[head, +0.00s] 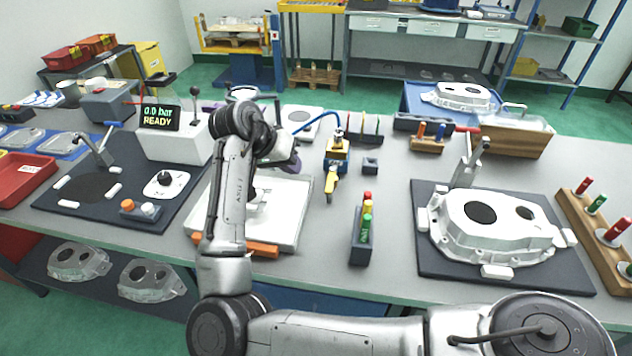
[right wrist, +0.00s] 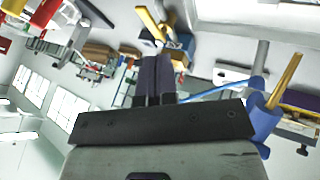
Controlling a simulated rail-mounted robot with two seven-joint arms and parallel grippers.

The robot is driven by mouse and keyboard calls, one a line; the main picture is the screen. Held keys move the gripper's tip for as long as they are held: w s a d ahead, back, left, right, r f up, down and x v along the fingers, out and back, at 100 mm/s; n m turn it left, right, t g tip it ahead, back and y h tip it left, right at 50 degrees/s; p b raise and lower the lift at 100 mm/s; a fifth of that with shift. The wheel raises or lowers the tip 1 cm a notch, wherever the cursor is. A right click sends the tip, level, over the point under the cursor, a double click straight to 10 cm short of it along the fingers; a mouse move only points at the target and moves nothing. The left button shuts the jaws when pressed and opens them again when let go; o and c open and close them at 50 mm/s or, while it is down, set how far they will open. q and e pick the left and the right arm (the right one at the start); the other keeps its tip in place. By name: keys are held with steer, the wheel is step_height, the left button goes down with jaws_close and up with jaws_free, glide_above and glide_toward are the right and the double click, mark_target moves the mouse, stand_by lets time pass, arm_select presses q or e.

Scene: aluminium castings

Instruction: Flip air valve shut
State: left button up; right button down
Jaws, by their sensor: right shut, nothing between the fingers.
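A yellow-and-blue fitting with a yellow lever (head: 331,186), which looks like the air valve, stands mid-bench. The lever points toward the bench front. A blue hose (head: 318,122) runs from the fitting toward the left. The yellow lever also shows at the top of the right wrist view (right wrist: 150,24), beyond the fingers. My right gripper (head: 293,163) is left of the fitting in the head view, apart from it. Its dark fingers (right wrist: 153,76) are together and empty in the right wrist view. My forearm and wrist hide part of the bench behind them. My left gripper is not in view.
A tester display (head: 161,117) reads 0.0 bar READY. A white tray (head: 300,205) lies below my right gripper. A holder with coloured pens (head: 361,235) stands in front of the fitting. A large casting (head: 495,228) sits on a dark mat at right.

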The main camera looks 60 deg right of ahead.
mark_target(331, 180)
steer(key=shift+f, duration=0.15)
steer(key=b+x, duration=0.3)
steer(key=x, duration=0.5)
steer(key=shift+b, duration=0.35)
steer(key=shift+b+x, duration=0.3)
steer(key=shift+x, duration=0.5)
steer(key=shift+s+d, duration=0.1)
steer(key=shift+d, duration=0.05)
